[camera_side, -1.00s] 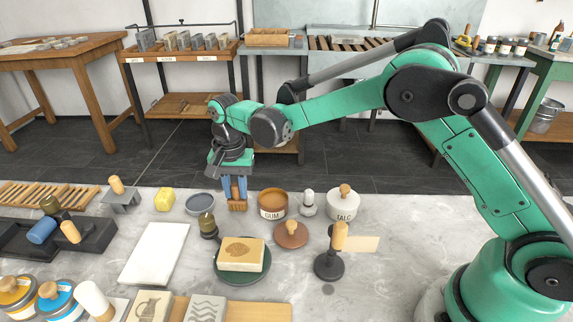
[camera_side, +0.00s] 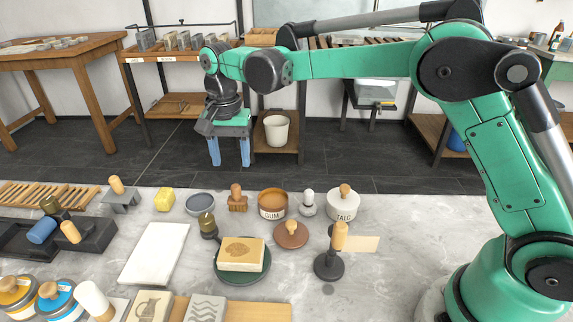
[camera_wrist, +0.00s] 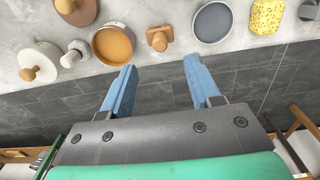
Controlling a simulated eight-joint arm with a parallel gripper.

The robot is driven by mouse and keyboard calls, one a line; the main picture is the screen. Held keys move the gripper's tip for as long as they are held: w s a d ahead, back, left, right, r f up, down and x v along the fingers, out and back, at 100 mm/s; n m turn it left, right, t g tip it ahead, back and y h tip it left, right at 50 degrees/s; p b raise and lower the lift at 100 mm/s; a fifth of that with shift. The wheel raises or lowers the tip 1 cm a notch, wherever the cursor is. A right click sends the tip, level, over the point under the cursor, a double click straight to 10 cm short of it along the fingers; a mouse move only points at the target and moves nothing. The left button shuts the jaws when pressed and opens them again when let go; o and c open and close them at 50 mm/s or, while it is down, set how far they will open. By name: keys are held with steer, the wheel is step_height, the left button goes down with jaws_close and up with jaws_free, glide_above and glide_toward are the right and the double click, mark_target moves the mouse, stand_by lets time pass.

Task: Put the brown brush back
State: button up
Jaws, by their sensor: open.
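The brown brush (camera_side: 237,199) stands upright on the stone table, knob up, between the grey-blue dish (camera_side: 200,205) and the tin marked GUM (camera_side: 272,204). It also shows in the wrist view (camera_wrist: 158,39), apart from my fingers. My gripper (camera_side: 229,163) is open and empty, raised above and behind the brush, past the table's back edge in the side view. Its two blue fingers show in the wrist view (camera_wrist: 162,88) with a wide gap between them.
A yellow sponge (camera_side: 165,199) lies left of the dish. A white-knobbed piece (camera_side: 308,204) and the TALC pot (camera_side: 343,204) stand right of the tin. Dark floor lies behind the table.

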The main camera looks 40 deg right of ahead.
mark_target(236, 186)
steer(key=s+d+r+n+t, duration=0.3)
steer(key=s+d+r+n, duration=0.15)
steer(key=s+r, duration=0.3)
steer(key=s+d+f+n+t, duration=0.4)
steer(key=s, duration=0.5)
steer(key=shift+s+f, duration=0.15)
steer(key=shift+f, duration=0.25)
